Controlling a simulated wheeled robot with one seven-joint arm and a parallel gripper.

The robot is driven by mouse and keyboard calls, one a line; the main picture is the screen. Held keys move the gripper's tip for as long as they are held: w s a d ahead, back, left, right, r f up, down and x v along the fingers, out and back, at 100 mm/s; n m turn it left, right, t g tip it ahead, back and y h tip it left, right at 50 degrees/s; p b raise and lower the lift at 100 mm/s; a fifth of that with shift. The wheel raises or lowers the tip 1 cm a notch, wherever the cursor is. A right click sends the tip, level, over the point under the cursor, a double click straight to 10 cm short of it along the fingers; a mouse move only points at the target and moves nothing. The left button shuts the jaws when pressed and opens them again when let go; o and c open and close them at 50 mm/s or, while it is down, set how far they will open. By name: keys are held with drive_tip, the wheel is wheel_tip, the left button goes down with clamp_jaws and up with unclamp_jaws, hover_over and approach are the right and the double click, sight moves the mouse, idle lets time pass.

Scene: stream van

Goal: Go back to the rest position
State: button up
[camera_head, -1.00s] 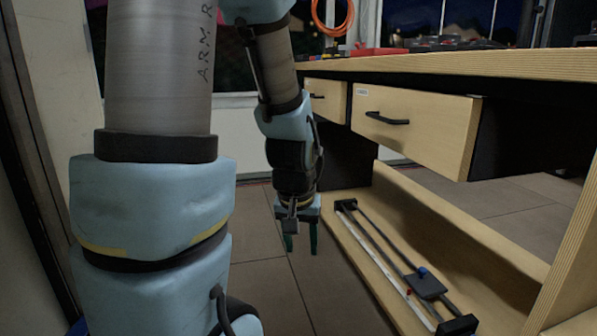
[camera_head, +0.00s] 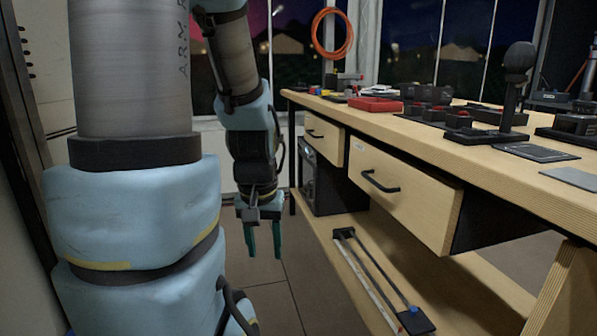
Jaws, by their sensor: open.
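My gripper (camera_head: 263,240) hangs from my arm to the left of the workbench, pointing down over the tiled floor. Its two green fingers are apart and nothing shows between them. It is clear of the bench and its drawers. My large grey and blue arm links fill the left side of the view.
The wooden workbench (camera_head: 440,149) runs along the right, with several tools, a red tray (camera_head: 375,104) and a black stand (camera_head: 515,95) on top. The front drawer (camera_head: 402,192) sticks out. A rail device (camera_head: 375,270) lies on the lower shelf. Floor beside the bench is free.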

wheel_tip(320, 180, up, 26)
drive_tip(key=p, duration=2.3)
